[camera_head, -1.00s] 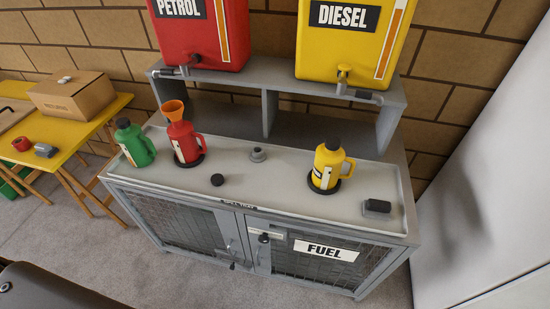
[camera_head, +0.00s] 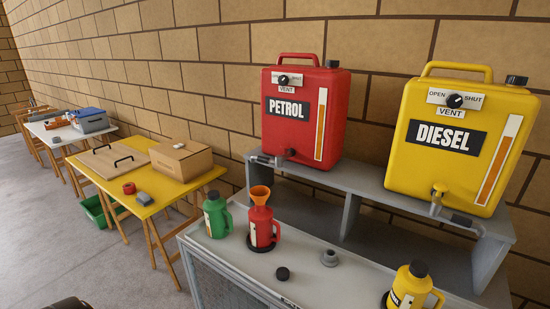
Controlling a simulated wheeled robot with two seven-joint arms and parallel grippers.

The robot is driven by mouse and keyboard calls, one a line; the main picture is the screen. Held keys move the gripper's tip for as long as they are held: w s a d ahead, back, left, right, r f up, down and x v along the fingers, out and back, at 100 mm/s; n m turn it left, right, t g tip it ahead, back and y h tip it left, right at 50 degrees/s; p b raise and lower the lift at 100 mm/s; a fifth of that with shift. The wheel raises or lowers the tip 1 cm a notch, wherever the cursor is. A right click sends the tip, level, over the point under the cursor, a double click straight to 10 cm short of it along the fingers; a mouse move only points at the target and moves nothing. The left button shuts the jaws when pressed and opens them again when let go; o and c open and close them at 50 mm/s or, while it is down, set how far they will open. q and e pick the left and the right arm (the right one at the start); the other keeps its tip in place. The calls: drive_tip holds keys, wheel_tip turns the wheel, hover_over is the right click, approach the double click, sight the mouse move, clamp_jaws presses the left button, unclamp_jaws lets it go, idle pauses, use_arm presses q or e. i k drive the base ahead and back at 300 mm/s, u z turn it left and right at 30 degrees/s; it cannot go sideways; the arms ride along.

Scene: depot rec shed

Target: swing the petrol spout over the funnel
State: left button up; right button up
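The red petrol tank (camera_head: 303,115) stands on the grey shelf. Its grey spout (camera_head: 266,160) runs left from the dark tap (camera_head: 290,153) at the tank's base, along the shelf's front edge. The orange funnel (camera_head: 260,193) sits upright in the mouth of the red can (camera_head: 263,228) on the bench below. In the picture the spout's outer end is above the funnel; whether it is truly over it or further back, I cannot tell. Neither of my grippers is in view.
The yellow diesel tank (camera_head: 462,140) stands at right, above a yellow can (camera_head: 408,287). A green can (camera_head: 216,216) stands left of the red can. A black cap (camera_head: 283,273) and a grey fitting (camera_head: 329,257) lie on the bench. A yellow table (camera_head: 150,208) holds a cardboard box (camera_head: 181,160).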

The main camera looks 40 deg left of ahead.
sight(260, 159)
drive_tip(key=z, duration=3.2)
drive_tip(key=k, duration=2.2)
drive_tip(key=u, duration=2.4)
